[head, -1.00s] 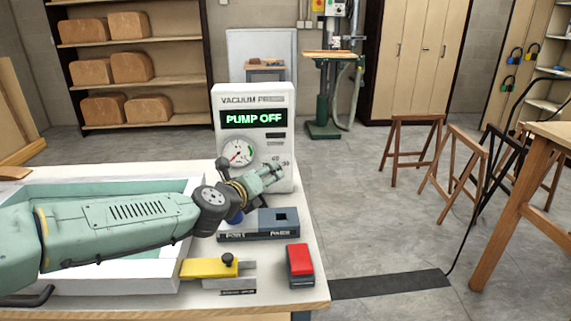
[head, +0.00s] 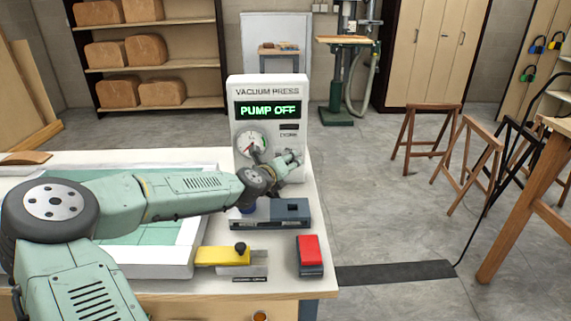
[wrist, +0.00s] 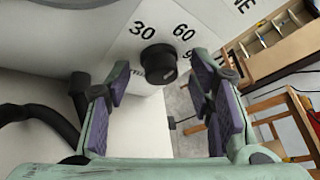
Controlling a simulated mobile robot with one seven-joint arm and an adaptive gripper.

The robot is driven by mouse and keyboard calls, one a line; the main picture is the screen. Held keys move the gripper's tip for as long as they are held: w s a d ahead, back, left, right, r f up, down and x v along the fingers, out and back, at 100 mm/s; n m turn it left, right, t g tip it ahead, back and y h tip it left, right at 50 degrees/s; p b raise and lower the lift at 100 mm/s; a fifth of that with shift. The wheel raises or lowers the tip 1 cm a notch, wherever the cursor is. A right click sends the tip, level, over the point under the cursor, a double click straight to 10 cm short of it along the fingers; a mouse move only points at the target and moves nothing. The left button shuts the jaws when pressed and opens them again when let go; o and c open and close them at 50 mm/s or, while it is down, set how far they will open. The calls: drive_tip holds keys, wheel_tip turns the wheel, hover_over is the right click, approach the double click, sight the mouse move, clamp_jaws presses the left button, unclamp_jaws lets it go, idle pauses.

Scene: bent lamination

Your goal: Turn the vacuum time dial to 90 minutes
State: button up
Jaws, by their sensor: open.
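The vacuum press unit (head: 250,92) is a white upright box at the right end of the bench. Its green display reads PUMP OFF. The time dial (wrist: 159,64) is a dark round knob in the wrist view, with 30, 60 and a partly hidden 90 marked around it. Which mark the dial points at cannot be told. My gripper (wrist: 165,100) is open, its purple-padded fingers on either side of and short of the dial, apparently not touching it. In the head view my gripper (head: 290,162) is in front of the press's lower face and hides the dial.
A round gauge (head: 251,144) sits on the press above my gripper. A blue-grey block (head: 270,213), a yellow-topped lever (head: 222,256) and a red-topped box (head: 308,252) stand on the bench in front.

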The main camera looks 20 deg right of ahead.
drive_tip(key=c, duration=1.2)
drive_tip(key=shift+o, duration=0.2)
drive_tip(key=shift+r, duration=0.1)
drive_tip(key=shift+d+r+m+y, duration=0.1)
drive_tip(key=shift+d+m+y, duration=0.05)
drive_tip(key=shift+m+y, duration=0.45)
drive_tip(key=shift+d+r+m+y, duration=0.1)
drive_tip(key=shift+m+y, duration=0.9)
drive_tip(key=shift+m, duration=0.1)
drive_tip(key=m+y, duration=0.3)
drive_tip(key=shift+s+d+m+t+y, duration=0.1)
drive_tip(key=shift+d+m+t+y, duration=0.2)
drive_tip(key=shift+m+t, duration=0.1)
